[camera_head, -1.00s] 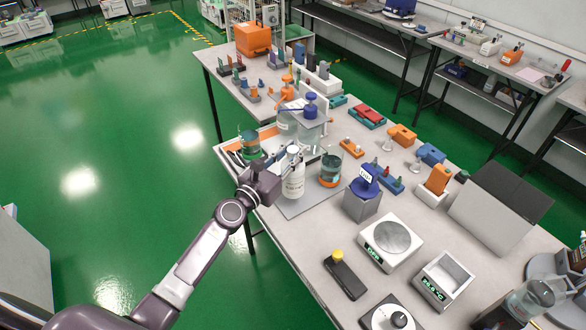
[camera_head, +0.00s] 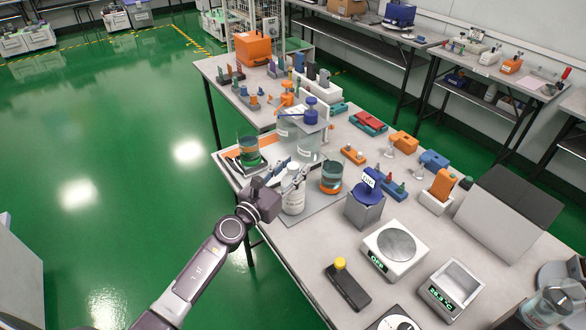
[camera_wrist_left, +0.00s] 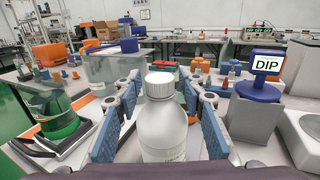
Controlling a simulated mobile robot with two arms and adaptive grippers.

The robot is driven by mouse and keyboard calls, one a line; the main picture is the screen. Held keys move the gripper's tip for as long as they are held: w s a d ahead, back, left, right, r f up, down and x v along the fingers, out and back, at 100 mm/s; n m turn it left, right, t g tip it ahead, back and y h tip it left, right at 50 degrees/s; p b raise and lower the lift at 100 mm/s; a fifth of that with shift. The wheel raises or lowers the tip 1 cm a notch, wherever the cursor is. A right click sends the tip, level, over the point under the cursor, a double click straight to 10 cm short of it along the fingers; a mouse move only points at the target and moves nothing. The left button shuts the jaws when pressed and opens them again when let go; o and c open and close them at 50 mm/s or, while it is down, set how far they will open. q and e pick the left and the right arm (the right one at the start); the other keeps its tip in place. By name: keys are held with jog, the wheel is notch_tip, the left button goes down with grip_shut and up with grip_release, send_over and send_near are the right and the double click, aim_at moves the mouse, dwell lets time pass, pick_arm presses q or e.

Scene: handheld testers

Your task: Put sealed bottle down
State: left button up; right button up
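The sealed bottle (camera_head: 293,202), white with a white screw cap, stands upright on a grey mat (camera_head: 322,207) near the table's left edge. In the left wrist view the bottle (camera_wrist_left: 163,130) is in the middle, its cap on top. My left gripper (camera_head: 291,178) reaches in from the left, its blue-padded fingers on either side of the bottle. In the wrist view the open fingers (camera_wrist_left: 161,110) show a gap to the bottle on both sides. The bottle's base is hidden in the wrist view. My right gripper is not in view.
A beaker with an orange band (camera_head: 331,176) stands close right of the bottle. A green-liquid beaker (camera_head: 249,151) stands on a tray behind left. A blue-topped DIP block (camera_head: 369,190) and a balance (camera_head: 394,248) stand to the right.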

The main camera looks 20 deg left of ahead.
pick_arm(q)
jog(key=shift+r, duration=0.2)
jog(key=v, duration=1.2)
jog(key=shift+b, duration=0.45)
jog(key=shift+a, duration=0.1)
